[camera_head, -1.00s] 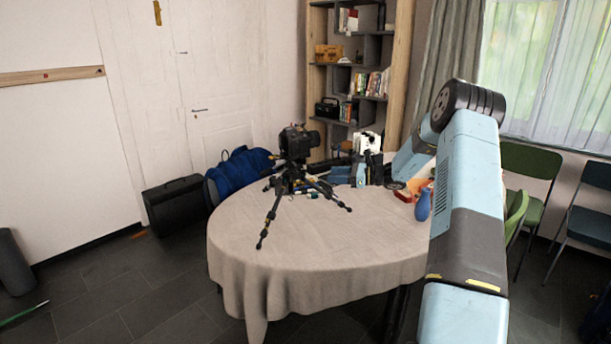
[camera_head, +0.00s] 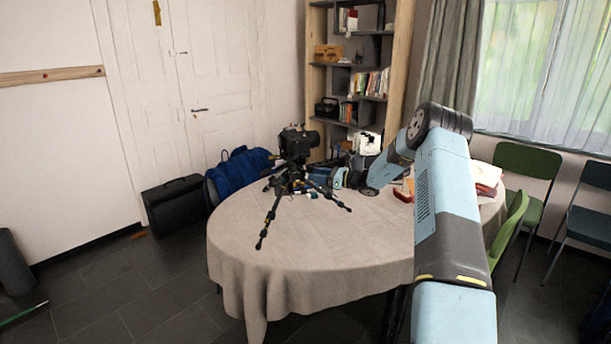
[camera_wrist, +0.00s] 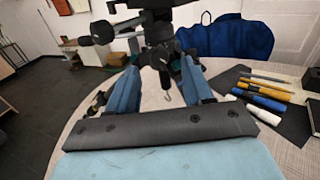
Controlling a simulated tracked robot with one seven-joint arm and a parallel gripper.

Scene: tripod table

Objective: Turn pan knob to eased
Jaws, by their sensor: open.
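The black camera (camera_head: 298,143) sits on a small black tripod (camera_head: 289,180) with spread legs on the round table. In the wrist view the tripod head (camera_wrist: 155,30) stands just beyond my gripper, near the centre line. A black round knob (camera_wrist: 102,32) sticks out to the left of the head; I cannot tell whether it is the pan knob, nor read any setting. My gripper (camera_wrist: 157,72) is open and empty, its two blue fingers apart with the lower tripod part seen between them. In the head view my gripper (camera_head: 328,177) is right of the tripod.
The tablecloth-covered round table (camera_head: 330,255) has free room in front of the tripod. Pens and markers (camera_wrist: 262,95) lie right of my gripper in the wrist view. A white object (camera_head: 367,143) stands at the back. A blue bag (camera_head: 240,170) lies behind the table.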

